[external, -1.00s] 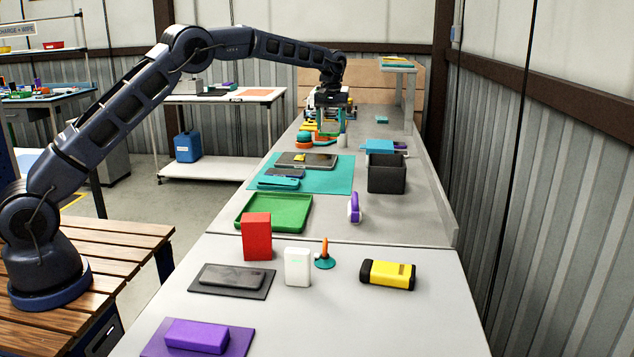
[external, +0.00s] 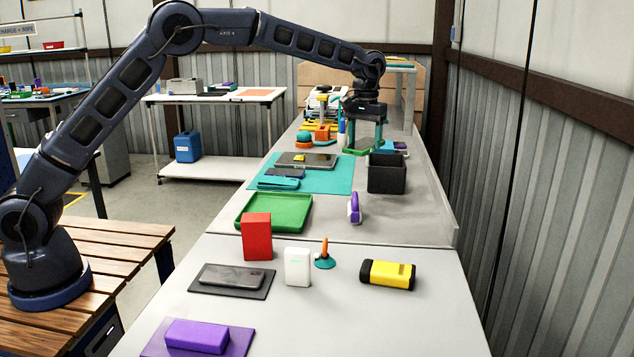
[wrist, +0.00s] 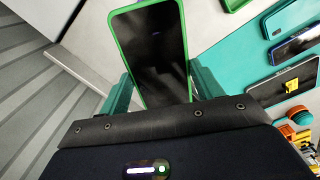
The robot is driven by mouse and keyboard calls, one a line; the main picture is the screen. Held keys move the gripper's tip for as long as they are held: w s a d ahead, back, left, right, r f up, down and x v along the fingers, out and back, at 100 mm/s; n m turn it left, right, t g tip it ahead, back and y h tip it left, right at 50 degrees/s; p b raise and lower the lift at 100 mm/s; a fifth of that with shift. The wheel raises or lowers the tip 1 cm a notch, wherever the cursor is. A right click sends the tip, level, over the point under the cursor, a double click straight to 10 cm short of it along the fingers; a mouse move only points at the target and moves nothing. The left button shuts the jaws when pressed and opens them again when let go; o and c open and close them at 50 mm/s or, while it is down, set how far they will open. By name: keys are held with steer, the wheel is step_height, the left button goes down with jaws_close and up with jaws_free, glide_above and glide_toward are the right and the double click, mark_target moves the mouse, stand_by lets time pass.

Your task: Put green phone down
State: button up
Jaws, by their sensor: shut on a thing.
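The green phone (wrist: 150,50) has a green rim and a dark screen; in the wrist view it sits between my two teal fingers. My gripper (external: 365,146) is shut on it. In the external view the green phone (external: 357,152) shows as a small green strip at the fingertips, near the back of the dark open box. I cannot tell whether its underside touches the bench.
A dark box (external: 387,178) stands just in front of my gripper. The teal mat (external: 335,178) to the left holds a tablet (external: 306,160) and phones. A green tray (external: 275,212) lies nearer. Bare bench shows right of the tray.

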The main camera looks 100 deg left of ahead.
steer(key=w+d+m, duration=0.3)
steer(key=d, duration=1.2)
steer(key=m, duration=1)
glide_above(336, 339)
step_height(336, 339, down, 21)
steer(key=shift+r, duration=0.2)
steer(key=shift+f, duration=0.1)
steer(key=o, duration=1.1)
